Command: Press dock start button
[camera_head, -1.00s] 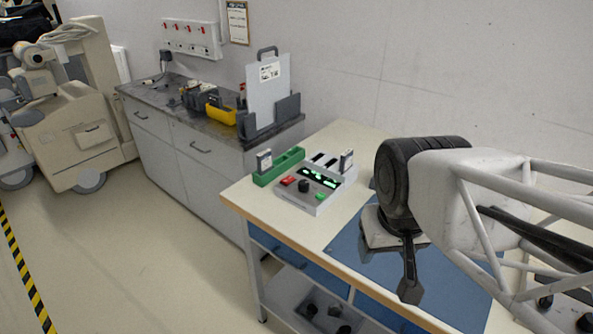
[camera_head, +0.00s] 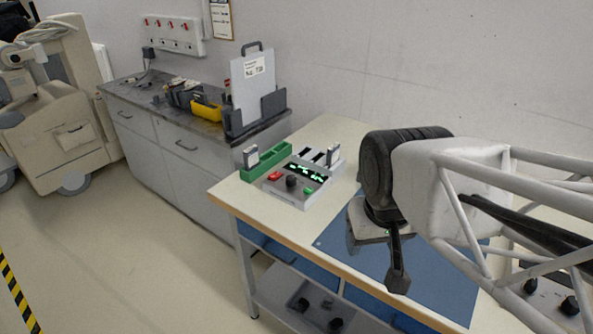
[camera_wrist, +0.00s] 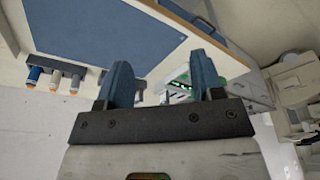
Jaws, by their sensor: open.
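The dock (camera_head: 298,184) is a grey console on the cream workbench, with a lit green display (camera_head: 305,172), a red button (camera_head: 275,176), a green button (camera_head: 307,190) and a black knob (camera_head: 291,181). I cannot read which button is the start. My gripper (camera_head: 392,270) hangs over the blue mat, to the right of the dock and apart from it. In the wrist view its two blue-grey fingers (camera_wrist: 160,85) are spread with nothing between them. Part of the dock (camera_wrist: 178,88) shows behind the right finger, which hides some of it.
A green tray (camera_head: 265,162) adjoins the dock's left side. The blue mat (camera_head: 440,285) is clear under my gripper. A grey cabinet (camera_head: 180,145) with a yellow bin (camera_head: 207,112) stands behind at left. Several cylinders (camera_wrist: 55,78) show beside the mat in the wrist view.

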